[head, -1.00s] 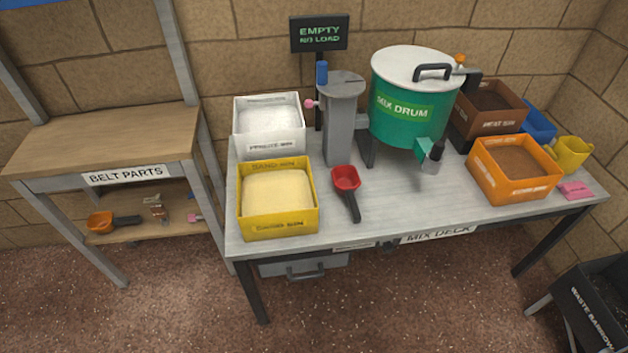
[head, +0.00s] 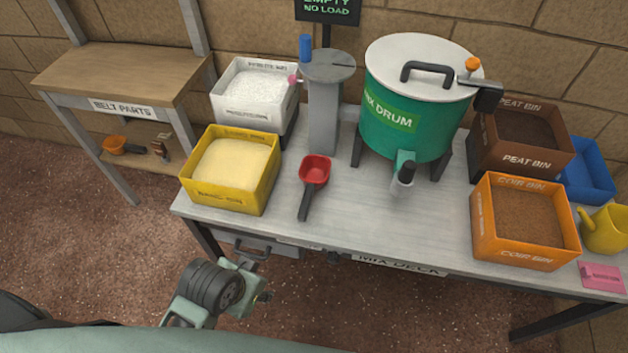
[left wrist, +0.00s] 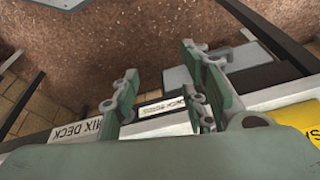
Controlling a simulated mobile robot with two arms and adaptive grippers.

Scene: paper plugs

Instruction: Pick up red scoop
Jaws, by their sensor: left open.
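The red scoop (head: 314,171) lies on the grey mix deck (head: 370,215), its black handle pointing toward the front edge. It is right of the yellow sand bin (head: 219,197). Part of my left arm shows at the lower left of the head view, below and in front of the deck, apart from the scoop. In the left wrist view my left gripper (left wrist: 165,90) is open and empty, its fingers spread in front of the deck's labelled edge. The scoop is not seen in that view. My right gripper is not in view.
The green mix drum (head: 400,120) and a grey post (head: 322,110) stand behind the scoop. The white bin (head: 254,110) is behind the sand bin. The orange coir bin (head: 525,247) is at right. A drawer (head: 256,245) hangs under the deck. Deck space right of the scoop is clear.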

